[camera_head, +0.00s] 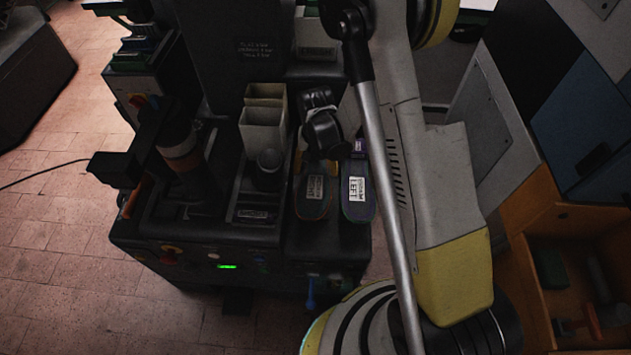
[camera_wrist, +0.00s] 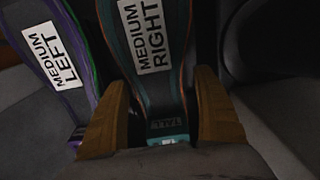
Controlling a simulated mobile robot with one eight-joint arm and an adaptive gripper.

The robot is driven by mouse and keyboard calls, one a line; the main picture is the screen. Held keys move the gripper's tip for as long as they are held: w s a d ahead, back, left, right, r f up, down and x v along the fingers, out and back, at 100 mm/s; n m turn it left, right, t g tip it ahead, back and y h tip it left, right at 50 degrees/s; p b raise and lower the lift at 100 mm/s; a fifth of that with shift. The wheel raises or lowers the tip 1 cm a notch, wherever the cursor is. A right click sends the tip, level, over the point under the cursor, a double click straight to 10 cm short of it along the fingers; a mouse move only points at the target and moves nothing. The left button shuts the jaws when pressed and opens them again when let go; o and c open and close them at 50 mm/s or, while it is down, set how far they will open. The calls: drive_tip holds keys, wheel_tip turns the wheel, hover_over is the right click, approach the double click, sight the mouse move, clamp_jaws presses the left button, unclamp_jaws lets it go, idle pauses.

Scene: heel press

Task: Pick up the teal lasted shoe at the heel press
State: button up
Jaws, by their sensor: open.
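The teal shoe (camera_wrist: 160,92), with orange edging and a white "MEDIUM RIGHT" label, lies sole up; it also shows in the head view (camera_head: 314,206), on the right part of the machine. In the wrist view my gripper (camera_wrist: 160,112) is open, with one tan finger on each side of the shoe's narrower end. I cannot tell whether the fingers touch it. In the head view my gripper's dark body covers that end. The purple shoe (camera_head: 358,208), labelled "LEFT", lies close beside it on the right; it appears on the left in the wrist view (camera_wrist: 62,75).
The black heel press (camera_head: 225,235) holds cream bins (camera_head: 262,128) and a dark cup (camera_head: 269,165) left of the shoes. A dark cylinder (camera_head: 182,150) stands farther left. An orange shelf unit (camera_head: 535,222) is at right. Tiled floor (camera_head: 60,240) is open at left.

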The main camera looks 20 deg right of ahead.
drive_tip(key=shift+f, duration=0.45)
drive_tip(key=shift+r, duration=0.15)
drive_tip(key=c, duration=1.4)
drive_tip(key=shift+c, duration=0.2)
drive_tip(key=shift+r, duration=0.1)
